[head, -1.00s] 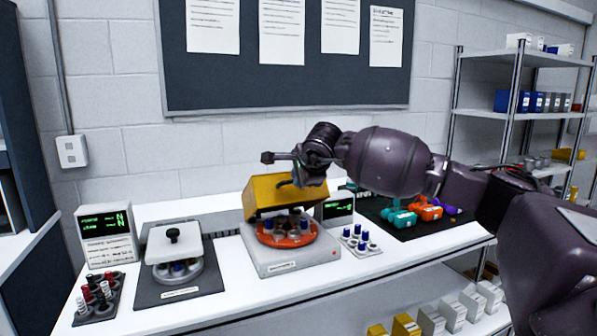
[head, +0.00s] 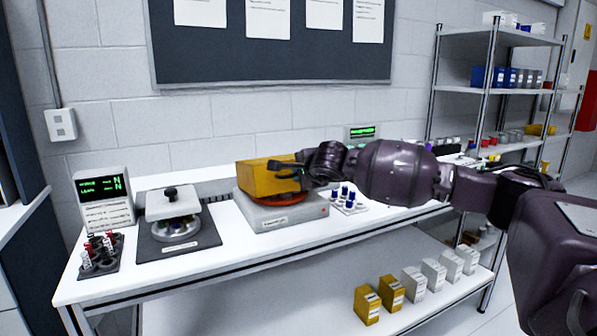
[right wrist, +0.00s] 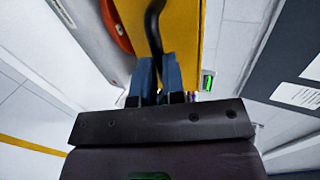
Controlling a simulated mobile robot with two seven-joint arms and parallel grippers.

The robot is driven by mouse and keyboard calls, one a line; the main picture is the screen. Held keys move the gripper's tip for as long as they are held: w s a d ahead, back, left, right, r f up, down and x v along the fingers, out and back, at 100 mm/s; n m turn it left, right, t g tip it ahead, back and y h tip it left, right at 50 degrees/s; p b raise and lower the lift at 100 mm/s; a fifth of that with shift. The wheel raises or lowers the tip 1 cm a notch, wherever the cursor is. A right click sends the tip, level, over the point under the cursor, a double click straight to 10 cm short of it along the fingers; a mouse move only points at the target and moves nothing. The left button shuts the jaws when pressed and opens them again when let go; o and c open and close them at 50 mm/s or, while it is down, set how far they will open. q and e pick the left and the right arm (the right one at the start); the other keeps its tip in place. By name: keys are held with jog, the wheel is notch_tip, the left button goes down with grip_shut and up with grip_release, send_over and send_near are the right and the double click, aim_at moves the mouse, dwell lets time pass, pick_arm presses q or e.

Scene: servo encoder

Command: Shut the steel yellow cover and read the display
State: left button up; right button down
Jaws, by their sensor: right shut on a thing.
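The yellow cover (head: 262,178) is over the orange-red rotor (head: 290,198) on the grey machine base (head: 281,214), in the middle of the bench. It looks nearly level, but some rotor rim shows under its right side, and I cannot tell whether it is fully seated. My right gripper (head: 299,172) is at the cover's right side. In the right wrist view its blue fingers (right wrist: 157,80) are shut on the cover's black handle (right wrist: 154,35). A green-lit display (head: 361,132) shows above my right arm, its text too small to read. My left gripper is out of view.
A second machine (head: 173,217) with a white lid stands left of the covered one. Beside it are a display box with green text (head: 104,198) and a rack of red-and-black tubes (head: 101,252). A blue-capped tube rack (head: 347,199) sits right of the base.

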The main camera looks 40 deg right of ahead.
jog(key=shift+d+f, duration=0.1)
jog(key=shift+f, duration=0.5)
jog(key=c, duration=1.6)
grip_release()
jog(key=o, duration=0.4)
jog(key=shift+w+f, duration=0.4)
jog(key=shift+w, duration=0.25)
jog(key=shift+o, duration=0.2)
jog(key=shift+s+r, duration=0.4)
jog(key=shift+r, duration=0.2)
jog(key=p+v, duration=0.3)
jog(key=v, duration=0.7)
jog(key=shift+s, duration=0.3)
